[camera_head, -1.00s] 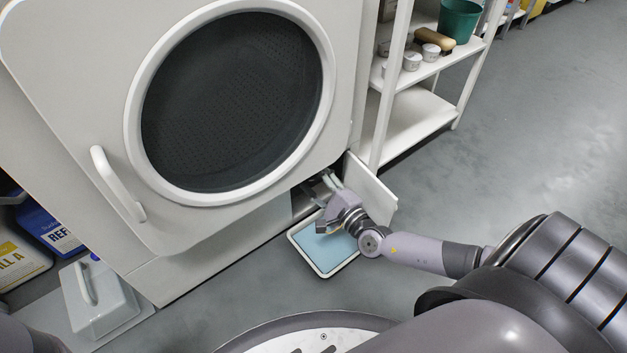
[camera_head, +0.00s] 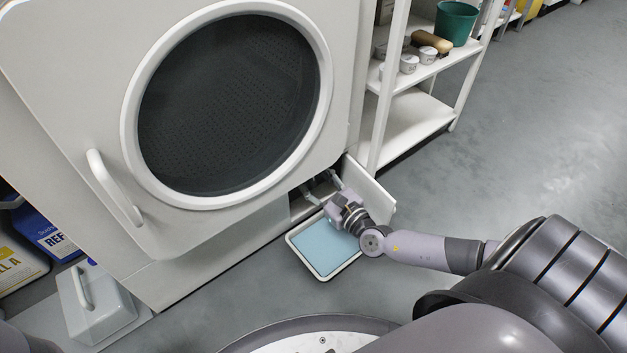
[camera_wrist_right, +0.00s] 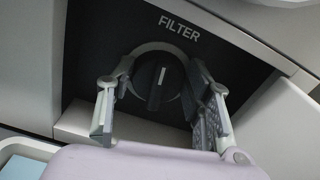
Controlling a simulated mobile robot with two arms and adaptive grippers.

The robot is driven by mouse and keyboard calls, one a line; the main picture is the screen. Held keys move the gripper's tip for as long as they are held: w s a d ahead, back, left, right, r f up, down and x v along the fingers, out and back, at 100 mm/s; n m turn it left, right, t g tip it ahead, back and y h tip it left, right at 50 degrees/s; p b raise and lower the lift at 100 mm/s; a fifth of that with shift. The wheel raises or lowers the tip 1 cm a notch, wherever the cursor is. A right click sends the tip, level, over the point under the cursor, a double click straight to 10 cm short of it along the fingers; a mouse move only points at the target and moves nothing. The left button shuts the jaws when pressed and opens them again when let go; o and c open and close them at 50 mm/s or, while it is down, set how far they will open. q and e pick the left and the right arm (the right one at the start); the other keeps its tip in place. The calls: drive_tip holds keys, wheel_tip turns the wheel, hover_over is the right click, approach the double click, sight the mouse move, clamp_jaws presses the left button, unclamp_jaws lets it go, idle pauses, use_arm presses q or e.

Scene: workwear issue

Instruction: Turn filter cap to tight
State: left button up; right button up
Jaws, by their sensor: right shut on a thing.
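The filter cap (camera_wrist_right: 156,90) is a dark round knob with a raised grip bar and a white line on it. It sits in a dark recess under the word FILTER, and its bar stands close to upright in the right wrist view. My right gripper (camera_wrist_right: 158,76) has one finger on each side of the cap and is shut on it. In the head view the right gripper (camera_head: 324,188) reaches into the low opening of the machine, and the cap cannot be made out there. My left gripper is not in view.
The open white flap (camera_head: 371,190) stands just right of my right gripper. A shallow tray with a light blue inside (camera_head: 325,248) lies on the floor below the opening. A white shelf rack (camera_head: 412,125) stands right of the machine (camera_head: 240,225). The floor at right is clear.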

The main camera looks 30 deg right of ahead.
drive_tip(key=shift+m, duration=0.8)
drive_tip(key=o, duration=1.1)
drive_tip(key=shift+d, duration=0.1)
drive_tip(key=s, duration=1.2)
drive_tip(key=shift+d, duration=0.45)
